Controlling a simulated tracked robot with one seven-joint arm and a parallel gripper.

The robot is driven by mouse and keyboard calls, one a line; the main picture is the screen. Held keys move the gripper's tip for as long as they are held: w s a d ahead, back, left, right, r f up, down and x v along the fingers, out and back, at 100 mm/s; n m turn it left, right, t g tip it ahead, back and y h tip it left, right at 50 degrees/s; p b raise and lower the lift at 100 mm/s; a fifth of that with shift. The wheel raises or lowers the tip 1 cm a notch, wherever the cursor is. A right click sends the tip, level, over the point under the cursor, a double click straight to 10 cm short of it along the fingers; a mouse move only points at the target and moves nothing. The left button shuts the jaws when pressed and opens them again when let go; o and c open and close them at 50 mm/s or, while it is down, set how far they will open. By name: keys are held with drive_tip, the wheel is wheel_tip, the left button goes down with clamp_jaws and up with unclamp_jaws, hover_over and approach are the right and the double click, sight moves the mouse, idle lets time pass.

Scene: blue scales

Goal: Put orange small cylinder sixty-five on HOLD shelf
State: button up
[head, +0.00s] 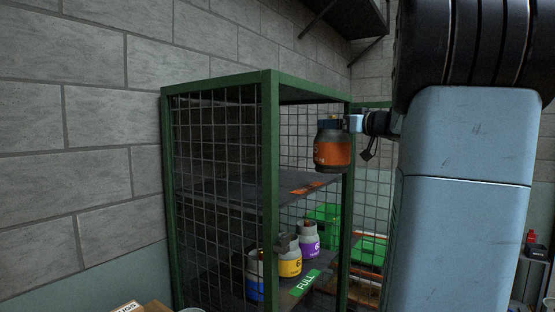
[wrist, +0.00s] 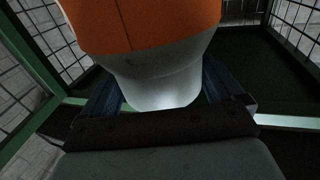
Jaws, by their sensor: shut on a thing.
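An orange-banded small cylinder (head: 332,150) with a dark top and base hangs upright in my gripper (head: 350,123). My gripper is shut on its upper part, at the right front side of the green-framed cage. The number on it is too small to read. In the wrist view the cylinder's orange band (wrist: 150,22) and pale neck fill the top middle, between the fingers of my gripper (wrist: 160,98). The upper shelf (head: 230,190) lies below the held cylinder and looks bare, with an orange label (head: 305,187) on its front edge; I cannot read the label.
The lower shelf, with a green FULL label (head: 305,283), holds a yellow-banded cylinder (head: 290,264), a purple-banded cylinder (head: 309,246) and a blue-banded cylinder (head: 256,289). Mesh walls and a green corner post (head: 270,190) bound the cage. A green crate (head: 323,222) shows behind.

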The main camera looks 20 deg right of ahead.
sight(316, 147)
drive_tip(key=w+a, duration=1)
drive_tip(key=w, duration=0.4)
wheel_tip(316, 147, down, 7)
drive_tip(key=shift+w, duration=0.15)
drive_tip(key=shift+d, duration=0.1)
drive_tip(key=o, duration=1.7)
drive_tip(key=shift+f, duration=0.1)
drive_tip(key=v, duration=1.2)
